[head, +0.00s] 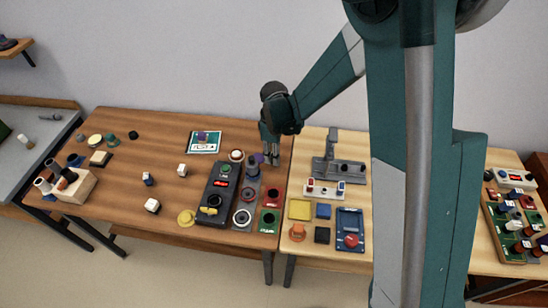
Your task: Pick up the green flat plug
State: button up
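A small dark green piece (112,140) lies at the left of the brown table, beside a pale yellow disc (95,140). It may be the green flat plug, but it is too small to tell its shape surely. A smaller grey-green piece (81,138) lies left of the disc. My gripper (270,158) points down over the right part of the brown table, far to the right of these pieces. It is close to a purple piece (259,157); whether they touch is unclear. The fingertips are too small to show whether they are open or shut.
A dark panel (213,199) and a column of sockets, one a green block (268,221), stand in front of my gripper. A card (204,142) lies left of it. A wooden holder (76,188) stands at the far left. The table's middle has small cubes and free room.

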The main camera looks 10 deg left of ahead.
jog(key=shift+r, duration=0.1)
jog(key=shift+r+p, duration=0.75)
jog(key=shift+r, duration=4.15)
jog(key=shift+r, duration=0.15)
